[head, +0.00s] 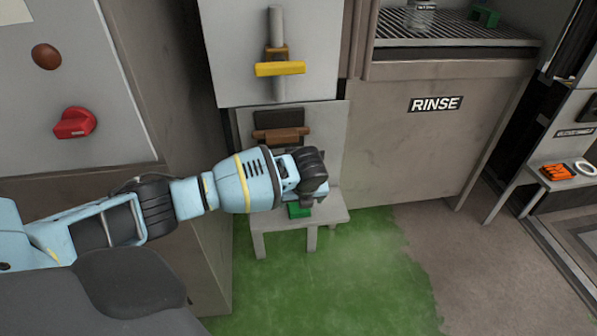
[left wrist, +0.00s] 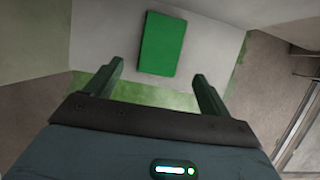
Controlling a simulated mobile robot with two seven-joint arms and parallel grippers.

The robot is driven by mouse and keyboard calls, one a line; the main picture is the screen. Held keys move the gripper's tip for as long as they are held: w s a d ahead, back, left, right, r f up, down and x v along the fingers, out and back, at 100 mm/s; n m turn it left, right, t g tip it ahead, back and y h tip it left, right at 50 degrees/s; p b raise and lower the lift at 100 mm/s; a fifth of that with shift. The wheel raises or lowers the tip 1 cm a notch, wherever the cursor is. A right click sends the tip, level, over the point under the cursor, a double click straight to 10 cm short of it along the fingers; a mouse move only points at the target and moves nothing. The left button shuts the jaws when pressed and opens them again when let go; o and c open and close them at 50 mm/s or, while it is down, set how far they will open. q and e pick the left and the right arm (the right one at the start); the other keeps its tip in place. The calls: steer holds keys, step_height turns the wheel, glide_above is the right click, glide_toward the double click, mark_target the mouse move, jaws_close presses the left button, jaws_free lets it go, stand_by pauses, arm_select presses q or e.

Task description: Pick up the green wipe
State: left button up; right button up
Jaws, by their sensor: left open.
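The green wipe (head: 299,210) lies flat on a small light-grey stool (head: 268,222). It is partly hidden by my left gripper (head: 314,190) in the head view. In the left wrist view the green wipe (left wrist: 162,44) is a whole rectangle on the pale stool top (left wrist: 213,50). My left gripper (left wrist: 158,70) is open and empty, its two fingers on either side of the view just short of the wipe. The wipe is ahead of the fingertips, not between them. My right gripper is in neither view.
A grey cabinet with a yellow handle (head: 279,69) and a brown block (head: 280,134) stands behind the stool. A RINSE unit (head: 420,150) is to the right. A green spill (head: 335,280) covers the floor around the stool. A red knob (head: 75,123) is at left.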

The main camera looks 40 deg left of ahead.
mark_target(300, 211)
arm_select(q)
steer(key=x, duration=0.1)
steer(key=b+x, duration=0.2)
steer(key=x, duration=0.1)
steer(key=shift+s+d+f, duration=0.2)
steer(key=shift+s+f, duration=0.05)
steer(key=shift+s, duration=0.1)
steer(key=shift+f, duration=0.1)
steer(key=shift+w+a, duration=0.1)
steer(key=shift+c, duration=0.8)
steer(key=c, duration=0.9)
